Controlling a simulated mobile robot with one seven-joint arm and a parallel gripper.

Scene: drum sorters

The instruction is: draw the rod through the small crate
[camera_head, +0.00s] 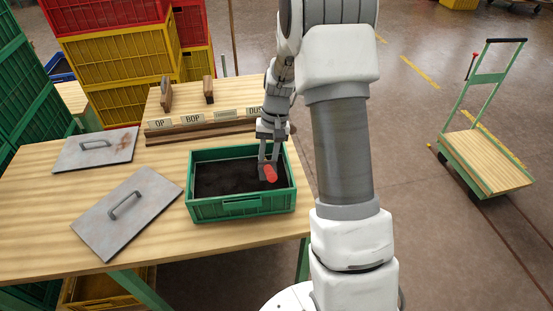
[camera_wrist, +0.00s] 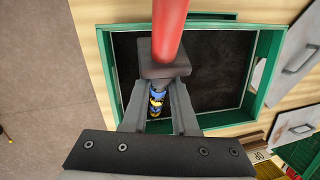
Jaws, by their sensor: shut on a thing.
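The small green crate (camera_head: 240,207) stands on the wooden table, open at the top, with a dark, rough-looking fill or floor inside. It also shows in the wrist view (camera_wrist: 266,65). My gripper (camera_head: 267,171) is over the right part of the crate, fingers pointing down, shut on the red rod (camera_head: 271,175). In the wrist view the red rod (camera_wrist: 170,28) runs up out of the frame from the dark fingertips (camera_wrist: 165,69). Something blue and yellow (camera_wrist: 157,101) shows between the fingers; I cannot tell what it is. Whether the rod touches the fill is unclear.
Two grey metal lids with handles lie left of the crate, one behind (camera_head: 97,150) and one nearer (camera_head: 127,212). A wooden rack with labels (camera_head: 193,118) stands behind. Stacked crates (camera_head: 115,60) rise at the back left. A cart (camera_head: 487,162) stands right on open floor.

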